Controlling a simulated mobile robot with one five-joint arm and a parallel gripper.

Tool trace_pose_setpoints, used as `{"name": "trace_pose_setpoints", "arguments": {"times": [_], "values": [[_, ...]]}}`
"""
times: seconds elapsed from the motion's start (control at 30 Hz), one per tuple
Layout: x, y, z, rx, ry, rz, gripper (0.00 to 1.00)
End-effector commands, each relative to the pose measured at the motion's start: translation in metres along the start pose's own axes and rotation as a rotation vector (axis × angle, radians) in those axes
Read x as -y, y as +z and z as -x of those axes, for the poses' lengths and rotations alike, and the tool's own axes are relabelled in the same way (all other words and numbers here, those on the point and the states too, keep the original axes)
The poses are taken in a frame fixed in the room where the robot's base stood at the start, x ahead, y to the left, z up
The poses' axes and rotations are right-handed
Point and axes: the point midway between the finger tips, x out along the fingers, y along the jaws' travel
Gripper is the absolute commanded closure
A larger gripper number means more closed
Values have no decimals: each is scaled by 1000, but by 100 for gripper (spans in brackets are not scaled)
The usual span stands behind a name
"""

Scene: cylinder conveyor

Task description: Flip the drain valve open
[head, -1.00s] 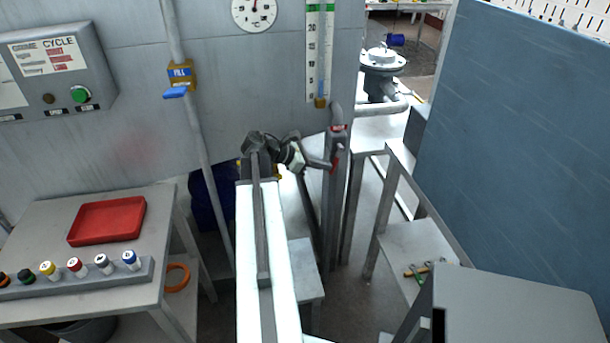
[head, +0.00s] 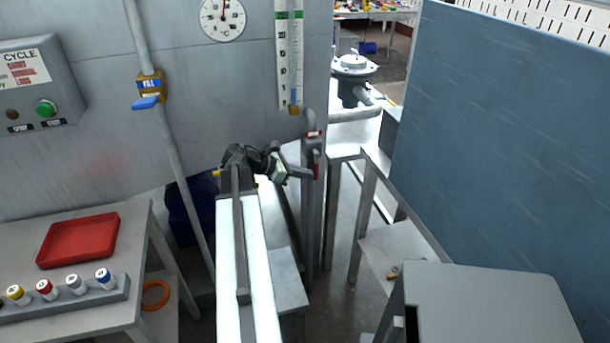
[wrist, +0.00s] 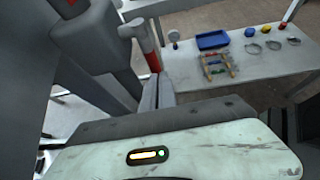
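The drain valve sits on the grey vertical pipe right of the tank's gauge, with a red handle (head: 317,165) hanging down. The red handle also shows in the wrist view (wrist: 153,62), running down toward my fingertips. My gripper (head: 308,174) is at the left side of the handle's lower part in the head view. In the wrist view my gripper (wrist: 159,93) has its narrow grey fingers close together, just below the handle's end. They look shut with nothing between them. Whether they touch the handle I cannot tell.
A blue fill valve (head: 146,102) is on the pipe at left. A table with a red tray (head: 78,240) and several capped cylinders stands at lower left. A blue panel (head: 500,150) closes off the right. A grey stand (head: 345,150) is beside the drain pipe.

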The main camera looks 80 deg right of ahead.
Motion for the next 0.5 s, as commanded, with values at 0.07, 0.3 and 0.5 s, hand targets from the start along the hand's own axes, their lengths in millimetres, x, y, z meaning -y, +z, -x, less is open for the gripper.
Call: {"name": "trace_pose_setpoints", "arguments": {"times": [0.07, 0.3, 0.5], "values": [[2, 1, -3, 1, -5, -3, 100], [1, 4, 16, 2, -3, -2, 100], [1, 5, 56, 3, 0, 0, 100]]}}
